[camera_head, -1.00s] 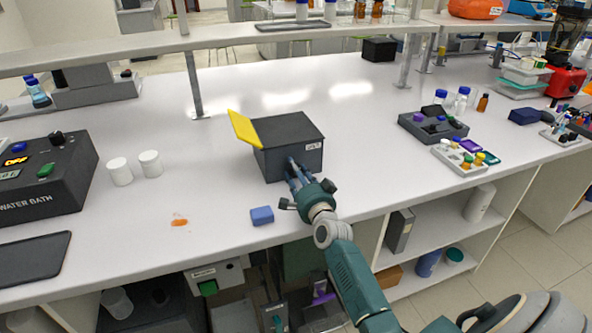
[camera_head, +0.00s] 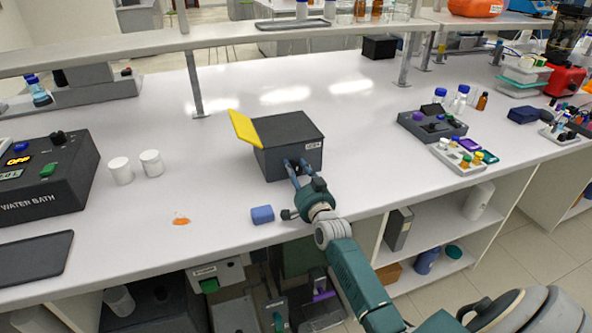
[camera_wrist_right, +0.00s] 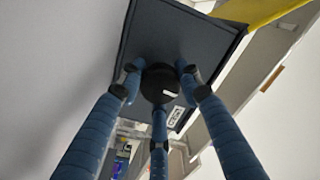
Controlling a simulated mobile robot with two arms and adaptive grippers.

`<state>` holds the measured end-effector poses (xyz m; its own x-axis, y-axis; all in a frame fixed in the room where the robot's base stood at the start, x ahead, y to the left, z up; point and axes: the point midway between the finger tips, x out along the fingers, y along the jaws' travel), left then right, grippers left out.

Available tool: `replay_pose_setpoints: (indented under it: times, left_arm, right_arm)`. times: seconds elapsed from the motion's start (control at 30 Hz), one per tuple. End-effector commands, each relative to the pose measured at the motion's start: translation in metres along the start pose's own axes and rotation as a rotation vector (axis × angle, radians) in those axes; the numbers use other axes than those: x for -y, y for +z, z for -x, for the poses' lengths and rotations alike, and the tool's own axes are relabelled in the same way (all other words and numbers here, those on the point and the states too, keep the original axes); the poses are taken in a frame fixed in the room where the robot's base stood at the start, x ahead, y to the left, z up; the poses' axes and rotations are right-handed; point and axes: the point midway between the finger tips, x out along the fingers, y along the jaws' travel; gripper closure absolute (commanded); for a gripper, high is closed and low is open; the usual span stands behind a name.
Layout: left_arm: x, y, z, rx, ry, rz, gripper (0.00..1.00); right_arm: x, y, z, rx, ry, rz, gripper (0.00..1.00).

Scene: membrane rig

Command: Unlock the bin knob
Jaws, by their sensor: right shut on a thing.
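The bin (camera_head: 285,135) is a dark grey box with a yellow flap (camera_head: 243,128) tilted up at its left side, standing on the white bench. Its front carries a small white label (camera_head: 313,145). My right gripper (camera_head: 297,167) is at the bin's front face. In the right wrist view, the blue fingers of my right gripper (camera_wrist_right: 158,80) are closed around a round black knob (camera_wrist_right: 160,85) on that face. My left gripper is not in view.
A blue block (camera_head: 262,214) lies close to my right wrist, near the bench's front edge. The bench right of the bin is clear up to small trays.

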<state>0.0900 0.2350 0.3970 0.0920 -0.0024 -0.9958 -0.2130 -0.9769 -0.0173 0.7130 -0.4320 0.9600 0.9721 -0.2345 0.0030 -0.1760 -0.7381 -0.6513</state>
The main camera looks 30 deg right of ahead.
Motion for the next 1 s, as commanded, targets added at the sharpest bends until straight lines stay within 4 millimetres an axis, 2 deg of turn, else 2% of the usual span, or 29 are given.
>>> replay_pose_setpoints:
  times: [0.03, 0.37, 0.4, 0.47, 0.8, 0.87, 1.0]
  left_arm:
    - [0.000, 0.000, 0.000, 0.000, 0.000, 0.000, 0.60]
    - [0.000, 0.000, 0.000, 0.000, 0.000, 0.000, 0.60]
    - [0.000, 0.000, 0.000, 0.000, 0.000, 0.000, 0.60]
    - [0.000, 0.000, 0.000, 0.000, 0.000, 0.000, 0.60]
    - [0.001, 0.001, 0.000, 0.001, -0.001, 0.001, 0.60]
    - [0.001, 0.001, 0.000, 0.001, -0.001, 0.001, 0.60]
    - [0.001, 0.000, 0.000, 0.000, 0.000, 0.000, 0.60]
  right_arm:
    - [0.000, 0.005, 0.001, 0.009, 0.002, 0.002, 0.92]
    - [-0.001, 0.006, 0.001, 0.011, 0.003, 0.002, 0.92]
    - [-0.001, 0.006, 0.001, 0.011, 0.003, 0.001, 0.57]
    - [-0.001, 0.006, 0.001, 0.011, 0.003, 0.001, 0.46]
    - [-0.001, 0.004, 0.003, 0.007, 0.003, 0.001, 0.46]
    - [-0.001, 0.004, 0.008, 0.006, 0.002, 0.001, 0.46]
    - [-0.002, 0.005, 0.030, 0.007, 0.003, 0.000, 0.46]
